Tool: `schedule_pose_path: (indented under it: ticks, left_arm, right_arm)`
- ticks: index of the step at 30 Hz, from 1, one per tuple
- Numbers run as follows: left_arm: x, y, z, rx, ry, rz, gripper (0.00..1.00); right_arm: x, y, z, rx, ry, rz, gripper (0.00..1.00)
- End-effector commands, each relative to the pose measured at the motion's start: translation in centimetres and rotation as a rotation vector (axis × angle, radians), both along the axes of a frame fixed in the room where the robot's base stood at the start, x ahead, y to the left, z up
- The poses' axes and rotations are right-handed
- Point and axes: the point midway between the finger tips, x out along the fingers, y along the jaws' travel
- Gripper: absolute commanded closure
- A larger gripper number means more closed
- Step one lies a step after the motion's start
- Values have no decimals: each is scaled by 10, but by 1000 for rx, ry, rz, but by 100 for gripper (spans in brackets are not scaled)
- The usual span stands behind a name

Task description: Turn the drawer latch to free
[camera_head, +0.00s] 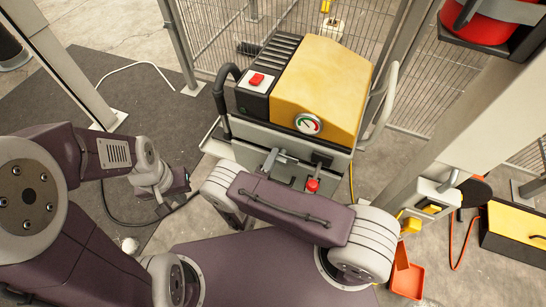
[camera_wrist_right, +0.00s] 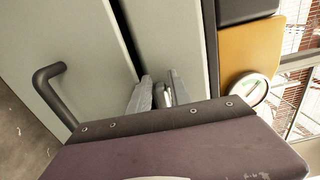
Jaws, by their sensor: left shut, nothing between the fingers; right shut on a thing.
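The machine (camera_head: 320,75) has a yellow cover and a pale grey lower body, seen in the head view. In the right wrist view, a pale panel that looks like the drawer front (camera_wrist_right: 65,35) carries a black bar handle (camera_wrist_right: 50,80). My right gripper (camera_wrist_right: 163,84) is shut on a small grey piece that appears to be the drawer latch (camera_wrist_right: 161,96), close to a seam between panels. The latch's exact angle is hard to tell. In the head view my right arm hides much of this area. My left gripper (camera_head: 184,182) is shut and empty, left of the machine and apart from it.
A round gauge (camera_head: 308,123) and a red switch (camera_head: 257,79) sit on the machine. A red knob (camera_head: 312,185) stands near my right arm. An orange-red tray (camera_head: 407,282) lies at lower right. A wire fence (camera_head: 225,35) stands behind. Floor at left is mostly clear.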

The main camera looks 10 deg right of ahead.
Motion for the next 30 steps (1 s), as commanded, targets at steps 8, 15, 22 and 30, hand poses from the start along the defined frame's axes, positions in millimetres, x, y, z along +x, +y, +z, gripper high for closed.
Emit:
schedule_pose_path:
  ticks: [8,15,22,30]
  left_arm:
    - [0,0,-1,0,0,0,100]
    - [0,0,-1,0,0,0,100]
    - [0,0,-1,0,0,0,100]
    - [0,0,-1,0,0,0,100]
  right_arm:
    - [-1,0,-3,-42,33,0,100]
    - [-1,0,-3,-46,36,0,100]
    - [-1,0,-3,-46,36,0,64]
    - [0,0,-2,-45,33,0,64]
